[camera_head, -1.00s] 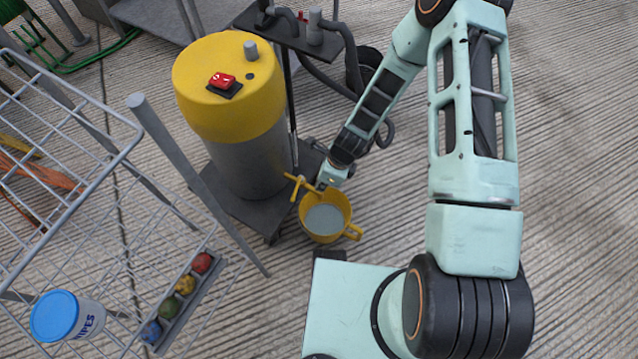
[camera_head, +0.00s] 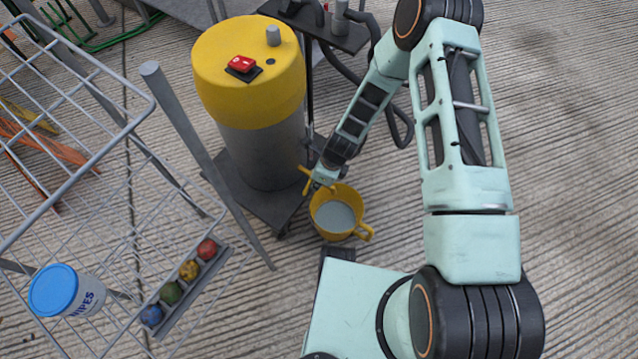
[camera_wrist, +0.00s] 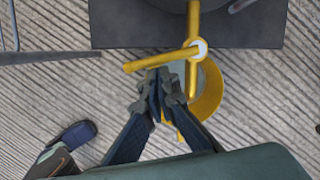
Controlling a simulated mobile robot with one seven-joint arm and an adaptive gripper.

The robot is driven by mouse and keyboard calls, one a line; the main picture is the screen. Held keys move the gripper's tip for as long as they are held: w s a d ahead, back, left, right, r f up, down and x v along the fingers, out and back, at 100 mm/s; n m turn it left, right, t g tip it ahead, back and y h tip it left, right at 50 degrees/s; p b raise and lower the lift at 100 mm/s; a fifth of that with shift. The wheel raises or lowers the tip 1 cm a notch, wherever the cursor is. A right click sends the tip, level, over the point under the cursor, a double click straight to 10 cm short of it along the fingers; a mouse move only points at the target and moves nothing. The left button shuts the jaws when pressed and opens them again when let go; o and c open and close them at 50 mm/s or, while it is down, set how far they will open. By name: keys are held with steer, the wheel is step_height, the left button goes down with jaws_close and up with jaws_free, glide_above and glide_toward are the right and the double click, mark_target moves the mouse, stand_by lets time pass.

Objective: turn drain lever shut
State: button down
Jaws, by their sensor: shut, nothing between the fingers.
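The yellow drain lever (camera_wrist: 160,60) shows in the wrist view as a bar running left from a pale round pivot. A yellow pipe (camera_wrist: 193,20) runs through that pivot. The lever (camera_head: 307,182) is small in the head view, low on the front of the yellow-topped grey tank (camera_head: 262,150). My gripper (camera_wrist: 163,82) is shut and empty, its tips just below the lever bar in the wrist view; I cannot tell whether they touch. In the head view my gripper (camera_head: 322,180) is beside the lever, partly covering it.
A yellow bucket (camera_head: 362,234) of greyish contents stands under the outlet; its rim (camera_wrist: 213,90) shows behind my fingers. The tank's dark base plate (camera_head: 262,208) is close by. A wire rack (camera_head: 130,130) with a wipes tub (camera_head: 62,292) stands left. Floor at right is clear.

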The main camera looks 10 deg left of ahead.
steer(key=shift+s+a+m+t, duration=0.15)
steer(key=shift+a+m, duration=0.25)
steer(key=shift+m, duration=0.4)
steer(key=shift+a+m+t, duration=0.25)
steer(key=shift+a+m, duration=0.15)
steer(key=shift+m, duration=0.4)
steer(key=shift+d, duration=0.1)
